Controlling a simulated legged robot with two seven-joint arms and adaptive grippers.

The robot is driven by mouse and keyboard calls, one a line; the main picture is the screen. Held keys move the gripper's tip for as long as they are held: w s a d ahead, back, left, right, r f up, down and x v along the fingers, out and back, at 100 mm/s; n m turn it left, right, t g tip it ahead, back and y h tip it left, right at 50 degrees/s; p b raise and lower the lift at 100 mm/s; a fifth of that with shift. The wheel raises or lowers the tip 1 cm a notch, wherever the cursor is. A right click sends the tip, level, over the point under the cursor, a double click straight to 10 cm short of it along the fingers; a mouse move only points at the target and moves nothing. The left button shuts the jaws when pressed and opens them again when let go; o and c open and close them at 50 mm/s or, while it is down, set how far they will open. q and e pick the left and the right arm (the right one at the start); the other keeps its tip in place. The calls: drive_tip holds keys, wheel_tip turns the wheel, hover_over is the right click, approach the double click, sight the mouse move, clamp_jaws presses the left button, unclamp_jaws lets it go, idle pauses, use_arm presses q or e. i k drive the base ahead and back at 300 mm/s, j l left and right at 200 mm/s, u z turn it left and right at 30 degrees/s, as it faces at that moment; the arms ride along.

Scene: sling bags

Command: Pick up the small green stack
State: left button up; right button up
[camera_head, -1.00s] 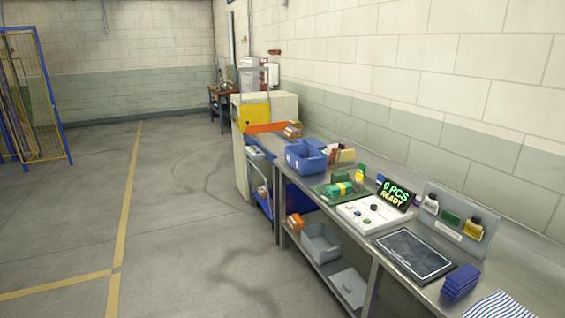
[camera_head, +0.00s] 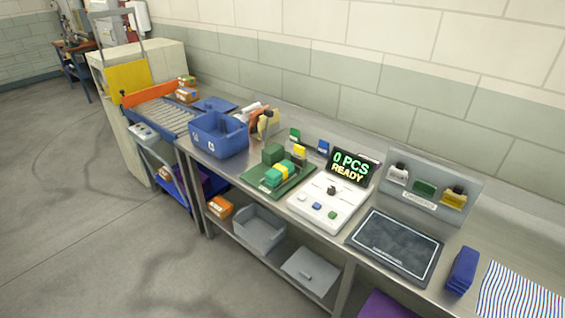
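Small green stacks, one with a yellow band, lie on a dark green mat (camera_head: 255,183) on the metal bench. The banded green stack (camera_head: 279,177) is at the front of the mat. A darker green block (camera_head: 272,154) stands behind it. I cannot tell for certain which of these is the small green stack. Neither of my grippers shows in the view.
A blue bin (camera_head: 218,140) stands left of the mat. Floor in front is clear.

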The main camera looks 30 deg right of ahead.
sight(280, 172)
drive_tip(key=i+z, duration=0.3)
drive_tip(key=z, duration=0.15)
drive_tip(key=i+j+z, duration=0.2)
drive_tip(key=z, duration=0.25)
drive_tip(key=i+j+z, duration=0.25)
drive_tip(key=z, duration=0.15)
drive_tip(key=i+j+z, duration=0.15)
drive_tip(key=j+z, duration=0.3)
drive_tip(key=l, duration=0.1)
